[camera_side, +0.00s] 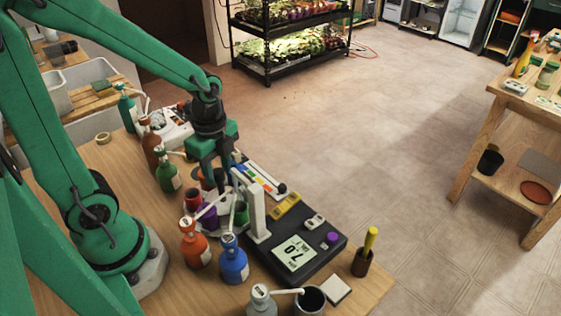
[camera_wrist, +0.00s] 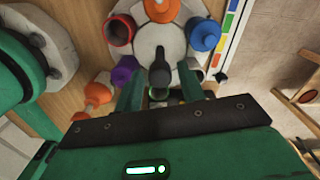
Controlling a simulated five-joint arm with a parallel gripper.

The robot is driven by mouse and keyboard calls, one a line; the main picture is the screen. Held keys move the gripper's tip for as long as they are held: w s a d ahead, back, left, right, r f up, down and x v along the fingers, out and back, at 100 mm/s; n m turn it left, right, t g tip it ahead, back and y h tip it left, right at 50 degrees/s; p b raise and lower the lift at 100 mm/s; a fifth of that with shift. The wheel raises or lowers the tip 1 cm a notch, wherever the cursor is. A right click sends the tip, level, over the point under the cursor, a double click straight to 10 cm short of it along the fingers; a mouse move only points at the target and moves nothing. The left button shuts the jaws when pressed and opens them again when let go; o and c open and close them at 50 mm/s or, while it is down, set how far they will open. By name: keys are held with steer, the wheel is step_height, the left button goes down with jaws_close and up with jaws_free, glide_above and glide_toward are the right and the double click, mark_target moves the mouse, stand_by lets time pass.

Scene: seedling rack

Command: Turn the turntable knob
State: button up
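The turntable (camera_wrist: 152,34) is a pale, many-sided disc with coloured cups round its edge. Its dark knob (camera_wrist: 160,72) stands in the middle in the wrist view. My gripper (camera_wrist: 160,88) is open, with one green finger on each side of the knob and gaps showing between them. In the side view my gripper (camera_side: 217,180) points down over the turntable among the cups, and the knob is hidden there. A red cup (camera_wrist: 120,30), a blue cup (camera_wrist: 205,35) and a purple cup (camera_wrist: 121,75) sit round the disc; the purple cup also shows in the side view (camera_side: 207,215).
Orange (camera_side: 194,245), blue (camera_side: 233,262) and green (camera_side: 167,175) pump bottles stand close around the turntable. A dark device with a display (camera_side: 295,253) and a white upright post (camera_side: 257,213) stands to its right. A colour-striped strip (camera_side: 258,178) lies behind.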

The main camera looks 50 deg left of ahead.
steer(key=c, duration=0.7)
steer(key=shift+n, duration=0.4)
steer(key=n, duration=2.3)
